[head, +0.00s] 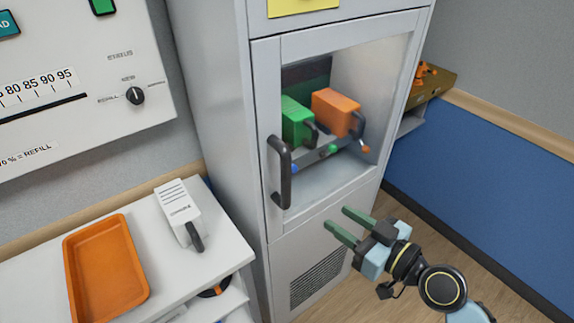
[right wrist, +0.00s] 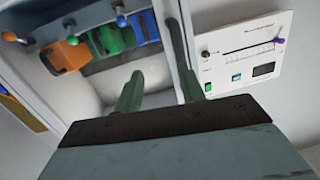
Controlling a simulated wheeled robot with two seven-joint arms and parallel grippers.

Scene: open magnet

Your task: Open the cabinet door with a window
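The grey cabinet door (head: 262,150) has a large window and is shut. Its dark vertical handle (head: 281,172) is on the left side of the door frame. Behind the window stand a green block-shaped unit (head: 297,122) and an orange one (head: 336,112), each with a dark handle. My right gripper (head: 343,222) is in front of the door's lower right part, right of and below the handle, and touches nothing that I can see. Its two green fingers are apart and empty, also in the right wrist view (right wrist: 155,85). My left gripper is not in view.
A white counter (head: 215,245) at left holds an orange tray (head: 105,268) and a white unit with a dark handle (head: 179,213). A panel with a dial (head: 135,95) is on the wall above. The floor (head: 520,270) at right is clear.

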